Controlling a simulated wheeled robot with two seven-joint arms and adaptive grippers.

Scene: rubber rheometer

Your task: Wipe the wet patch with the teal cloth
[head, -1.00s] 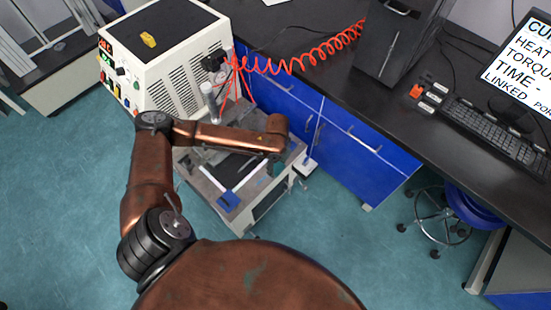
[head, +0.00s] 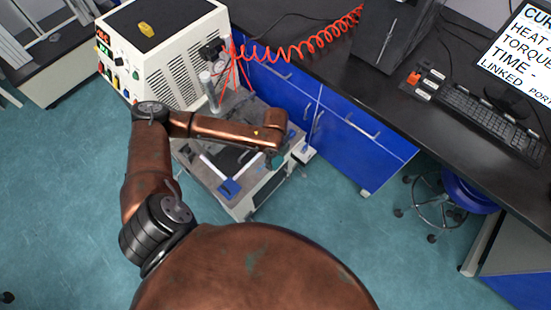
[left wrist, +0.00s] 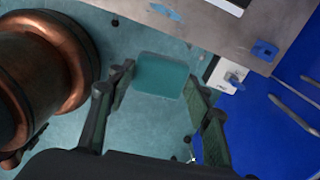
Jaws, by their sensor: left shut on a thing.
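The teal cloth (left wrist: 160,76) shows in the left wrist view as a flat rounded square between the fingers of my left gripper (left wrist: 163,85). The gripper is shut on it. In the head view a small teal bit of the cloth (head: 277,161) shows below my left gripper (head: 273,154), near the right side of the grey-topped bench (head: 212,180). In the left wrist view the cloth hangs over the floor, beside the bench edge. A pale bluish spot (left wrist: 165,11) on the bench top may be the wet patch; I cannot tell for sure. My right gripper is not in view.
A white-handled tool with a blue end (head: 230,187) lies on the bench. The cream machine (head: 165,55) stands behind it, with a coiled red hose (head: 290,50). Blue cabinets (head: 350,135) under a black counter stand close on the right. Floor is clear in front.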

